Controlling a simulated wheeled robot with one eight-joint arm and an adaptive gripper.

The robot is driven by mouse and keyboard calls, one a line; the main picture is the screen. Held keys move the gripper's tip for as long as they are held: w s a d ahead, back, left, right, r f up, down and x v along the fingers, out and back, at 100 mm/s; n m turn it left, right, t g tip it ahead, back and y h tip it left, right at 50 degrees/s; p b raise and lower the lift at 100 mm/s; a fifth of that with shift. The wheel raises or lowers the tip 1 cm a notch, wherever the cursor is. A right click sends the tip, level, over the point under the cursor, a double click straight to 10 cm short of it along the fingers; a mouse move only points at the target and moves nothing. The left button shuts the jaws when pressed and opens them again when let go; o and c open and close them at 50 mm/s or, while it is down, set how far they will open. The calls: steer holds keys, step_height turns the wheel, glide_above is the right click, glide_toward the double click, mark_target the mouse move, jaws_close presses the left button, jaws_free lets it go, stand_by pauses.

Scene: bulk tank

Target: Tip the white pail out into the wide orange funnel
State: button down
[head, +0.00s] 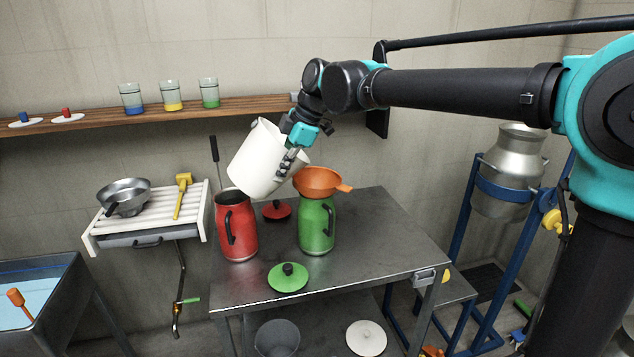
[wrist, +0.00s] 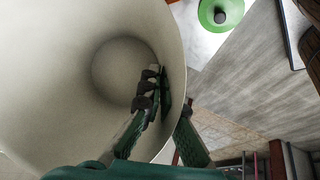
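The white pail (head: 252,160) hangs in the air, tilted, its mouth facing up and right. The lower side of its rim is close above the left edge of the wide orange funnel (head: 318,181); I cannot tell if they touch. The funnel sits in the mouth of the green can (head: 316,228). My gripper (head: 284,170) is shut on the pail's wall near the rim. In the wrist view one finger lies inside the pail (wrist: 75,70) and one outside. The pail's inside looks pale; I cannot tell whether it holds anything. No stream shows.
An open red can (head: 236,228) stands left of the green one on the steel table (head: 385,240). A green lid (head: 288,279) and a red lid (head: 277,210) lie there. A wall shelf (head: 230,107) with glasses runs behind. The table's right side is clear.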

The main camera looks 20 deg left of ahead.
mark_target(259, 171)
steer(key=shift+s+a+r+t+h, duration=0.1)
steer(key=shift+s+a+t+h, duration=0.1)
steer(key=shift+a+t+h, duration=0.35)
steer(key=a+t+h, duration=0.1)
steer(key=s+h+b, duration=0.1)
steer(key=h, duration=0.1)
steer(key=shift+s+a+r+n+t, duration=0.2)
steer(key=shift+s+a+n+t, duration=0.1)
steer(key=shift+a+t, duration=0.1)
steer(key=shift+s+a+t+h, duration=0.3)
steer(key=shift+a+t+h, duration=0.3)
steer(key=shift+h, duration=0.45)
steer(key=shift+s+r+t+h+b, duration=0.1)
steer(key=shift+t+h+b, duration=0.2)
steer(key=shift+t+h, duration=0.25)
steer(key=shift+s, duration=0.1)
